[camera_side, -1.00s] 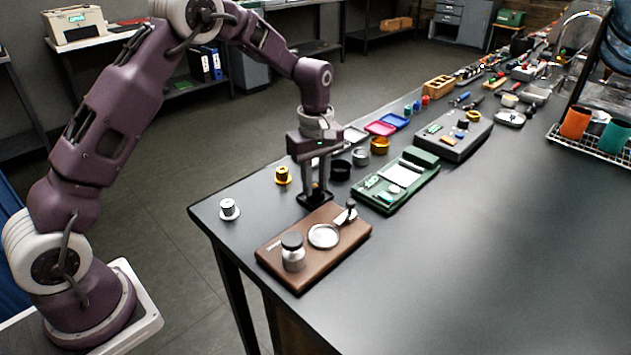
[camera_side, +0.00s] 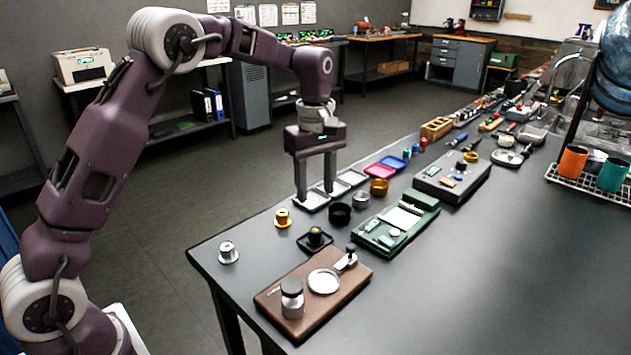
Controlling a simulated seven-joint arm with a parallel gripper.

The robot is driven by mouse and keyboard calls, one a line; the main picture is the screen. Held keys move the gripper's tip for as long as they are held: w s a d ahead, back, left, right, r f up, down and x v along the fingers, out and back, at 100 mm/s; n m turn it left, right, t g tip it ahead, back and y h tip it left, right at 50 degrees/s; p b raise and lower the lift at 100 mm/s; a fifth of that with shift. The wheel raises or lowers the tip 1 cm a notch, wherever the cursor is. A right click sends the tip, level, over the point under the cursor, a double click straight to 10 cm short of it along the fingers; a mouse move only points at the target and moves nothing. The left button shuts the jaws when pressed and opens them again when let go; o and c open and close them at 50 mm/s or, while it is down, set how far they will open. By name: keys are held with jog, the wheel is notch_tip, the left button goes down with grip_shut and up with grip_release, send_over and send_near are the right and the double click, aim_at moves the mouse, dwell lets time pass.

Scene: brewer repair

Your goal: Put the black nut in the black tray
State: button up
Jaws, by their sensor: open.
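The black tray (camera_side: 325,246) is a small dark square on the near left part of the table, behind the brown board. A small dark, upright piece with a brownish top, which looks like the black nut (camera_side: 315,233), stands in the middle of it. My gripper (camera_side: 315,193) points down with its two fingers apart and nothing between them. It is above and apart from the black tray, in front of the pale trays in this view.
A gold piece (camera_side: 283,217) and a silver piece (camera_side: 228,252) stand to the left. A black round cup (camera_side: 340,214) and a green case (camera_side: 386,236) are to the right. The brown board (camera_side: 303,318) holds a jar and a dish.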

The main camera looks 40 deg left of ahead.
jog(key=s+d+r+m+t, duration=0.2)
jog(key=s+r+m, duration=0.3)
jog(key=s, duration=0.4)
jog(key=s+d+r+m+t, duration=0.1)
jog(key=s+r+m, duration=0.2)
jog(key=s+r, duration=0.5)
jog(key=s+f+m+t, duration=0.1)
jog(key=s+f+m, duration=0.1)
jog(key=s, duration=0.5)
jog(key=s+d+f+m+t, duration=0.1)
jog(key=s+f+m, duration=0.1)
jog(key=s+m, duration=0.3)
jog(key=s, duration=0.3)
jog(key=shift+d+f+t, duration=0.25)
jog(key=shift+f+t, duration=0.05)
jog(key=shift+f, duration=0.05)
jog(key=shift+w, duration=0.1)
